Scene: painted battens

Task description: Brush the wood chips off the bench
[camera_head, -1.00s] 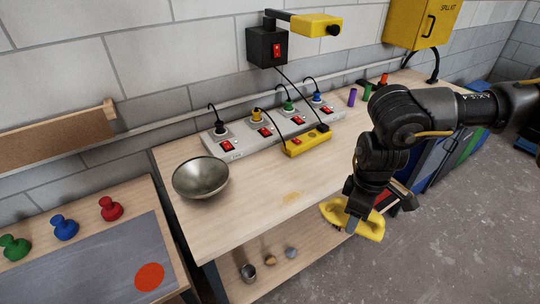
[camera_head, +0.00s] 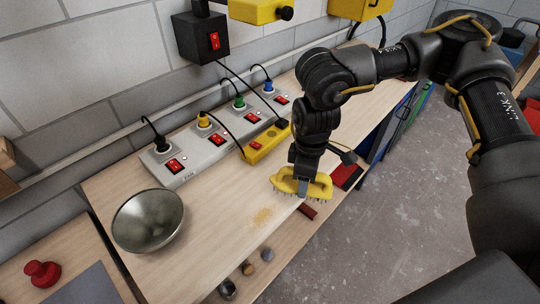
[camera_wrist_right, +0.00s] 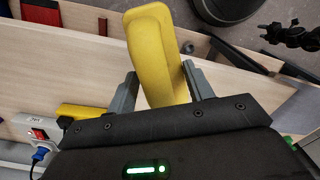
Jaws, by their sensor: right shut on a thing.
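The bench (camera_head: 150,270) is a pale wooden top along the wall. A small patch of tan wood chips (camera_head: 262,217) lies on it near its front edge. My right gripper (camera_head: 303,190) is shut on a yellow brush (camera_head: 287,182), bristles down, at the front edge just right of the chips. Whether the bristles touch the wood I cannot tell. In the right wrist view the brush (camera_wrist_right: 158,50) sits between both fingers, and the chips do not show. A dark jointed part at the upper right there looks like my left gripper (camera_wrist_right: 288,36); its jaws are unclear.
A metal bowl (camera_head: 148,220) stands left of the chips. A grey power strip (camera_head: 205,150) with plugs and a yellow power block (camera_head: 266,143) lie behind, their cords rising nearby. A lower shelf (camera_head: 290,242) holds small items. The bench between bowl and brush is otherwise clear.

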